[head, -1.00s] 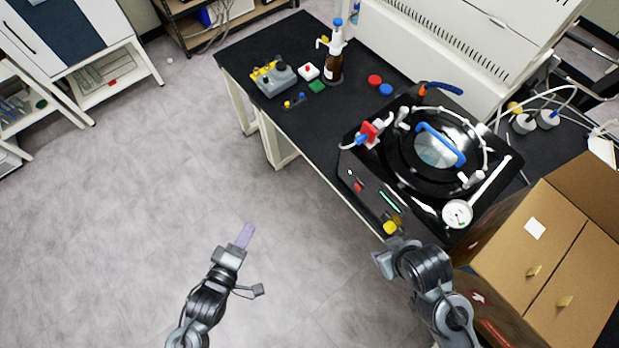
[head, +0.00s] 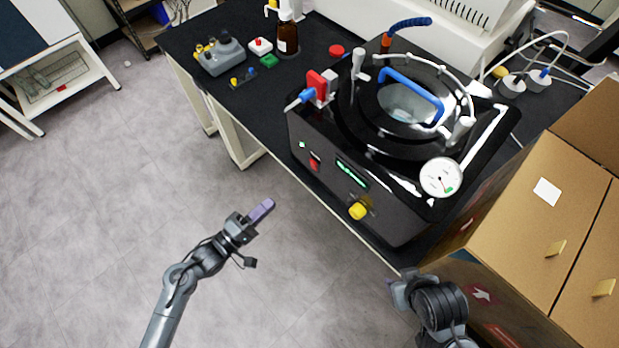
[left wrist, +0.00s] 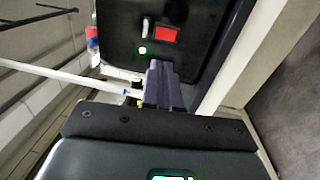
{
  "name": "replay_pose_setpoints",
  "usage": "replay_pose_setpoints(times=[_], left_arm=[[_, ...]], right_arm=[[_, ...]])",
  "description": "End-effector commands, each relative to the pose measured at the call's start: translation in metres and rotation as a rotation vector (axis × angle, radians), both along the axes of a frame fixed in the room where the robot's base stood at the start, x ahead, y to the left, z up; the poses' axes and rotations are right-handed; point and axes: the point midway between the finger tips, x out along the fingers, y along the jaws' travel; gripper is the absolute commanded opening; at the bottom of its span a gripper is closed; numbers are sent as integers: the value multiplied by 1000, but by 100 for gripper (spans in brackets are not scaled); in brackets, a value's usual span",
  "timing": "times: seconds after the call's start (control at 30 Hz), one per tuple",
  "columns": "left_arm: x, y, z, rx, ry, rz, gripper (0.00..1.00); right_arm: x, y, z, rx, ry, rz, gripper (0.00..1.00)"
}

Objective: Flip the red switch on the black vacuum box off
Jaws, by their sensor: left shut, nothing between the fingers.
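The black vacuum box (head: 385,205) sits at the table's front edge, its control panel facing the floor side. The red switch (head: 314,164) is on the panel's left part, below a lit green light (head: 302,145). The left wrist view also shows the red switch (left wrist: 166,35) and green light (left wrist: 142,50). My left gripper (head: 268,206) is shut and empty, its purple fingers pointing toward the panel, clear of the switch. My right gripper (head: 396,288) is low at the right beside the cardboard box; its jaw state is unclear.
A yellow knob (head: 358,211) and a green display (head: 351,173) are also on the panel. A pressure gauge (head: 441,178) and a blue handle (head: 412,93) are on top. A cardboard box (head: 535,220) stands at the right. The floor before the table is clear.

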Motion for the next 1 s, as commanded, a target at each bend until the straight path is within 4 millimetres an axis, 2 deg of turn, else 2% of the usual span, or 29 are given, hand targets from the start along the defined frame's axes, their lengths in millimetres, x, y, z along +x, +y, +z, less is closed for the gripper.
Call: replay_pose_setpoints(times=[0.03,0.13,0.67,0.87,1.0], left_arm=[[3,0,-5,1,-7,0,0],[6,0,-4,1,-15,-1,0],[9,-2,-3,2,-19,1,0],[21,-16,0,0,-20,-1,0],[36,-33,2,0,-20,0,0]], right_arm=[[0,0,-8,1,-1,0,43],[0,1,-11,2,-1,0,43],[0,0,-11,0,-2,1,43],[0,-1,-13,-5,-2,4,43],[0,-1,-15,-6,-2,3,43]])
